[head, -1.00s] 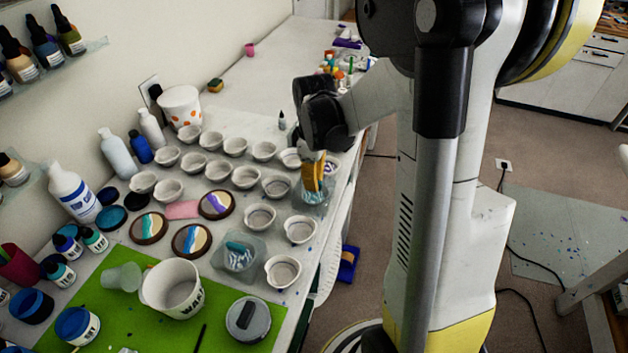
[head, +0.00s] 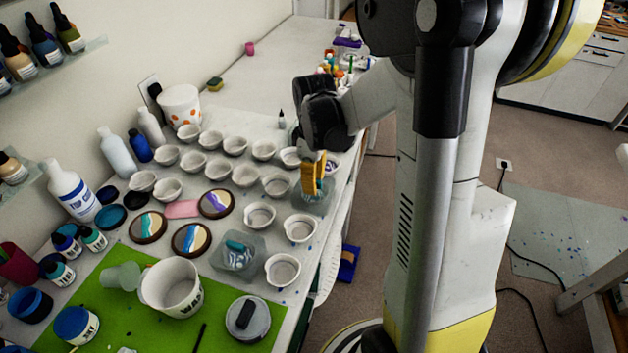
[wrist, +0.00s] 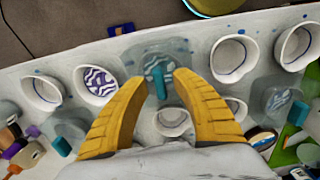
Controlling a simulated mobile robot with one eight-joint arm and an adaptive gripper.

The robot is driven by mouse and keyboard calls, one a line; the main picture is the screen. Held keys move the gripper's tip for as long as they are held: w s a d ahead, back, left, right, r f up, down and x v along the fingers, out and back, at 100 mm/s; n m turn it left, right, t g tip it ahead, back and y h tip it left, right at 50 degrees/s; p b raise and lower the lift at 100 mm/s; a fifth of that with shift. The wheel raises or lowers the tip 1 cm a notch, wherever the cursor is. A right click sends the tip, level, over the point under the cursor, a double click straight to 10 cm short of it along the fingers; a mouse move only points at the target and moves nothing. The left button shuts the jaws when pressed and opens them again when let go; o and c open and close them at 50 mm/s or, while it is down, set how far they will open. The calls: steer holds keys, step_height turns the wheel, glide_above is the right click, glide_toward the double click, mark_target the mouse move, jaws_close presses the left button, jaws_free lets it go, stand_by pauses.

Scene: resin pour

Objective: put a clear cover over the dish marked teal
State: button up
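My gripper (head: 313,188) is at the right edge of the table, pointing down, its yellow fingers apart. In the wrist view the open fingers (wrist: 157,82) stand on either side of a teal handle (wrist: 158,83). The handle belongs to a clear cover (wrist: 178,48), with a blue-and-white swirl showing through it. This clear cover also shows below my gripper in the head view (head: 317,207). Another clear cover (head: 222,262) with a teal handle stands nearer. A round piece with a teal band (head: 148,227) lies at left. I cannot tell which dish is marked teal.
Several white cups (head: 258,215) stand close around the gripper. A swirl-patterned cup (wrist: 97,82) is left of the fingers in the wrist view. A white bucket (head: 172,288) and a lidded grey pot (head: 248,319) stand on the green mat (head: 130,325).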

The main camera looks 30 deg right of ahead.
step_height(320, 180, up, 12)
stand_by(0.5)
steer(key=shift+a, duration=0.1)
steer(key=s+a+r+m+t, duration=0.1)
steer(key=s+a+m+t, duration=0.6)
steer(key=s+a, duration=0.3)
steer(key=a, duration=0.3)
steer(key=shift+s+a+r+m, duration=0.15)
steer(key=shift+s+r+m, duration=0.15)
steer(key=shift+s, duration=0.1)
stand_by(0.6)
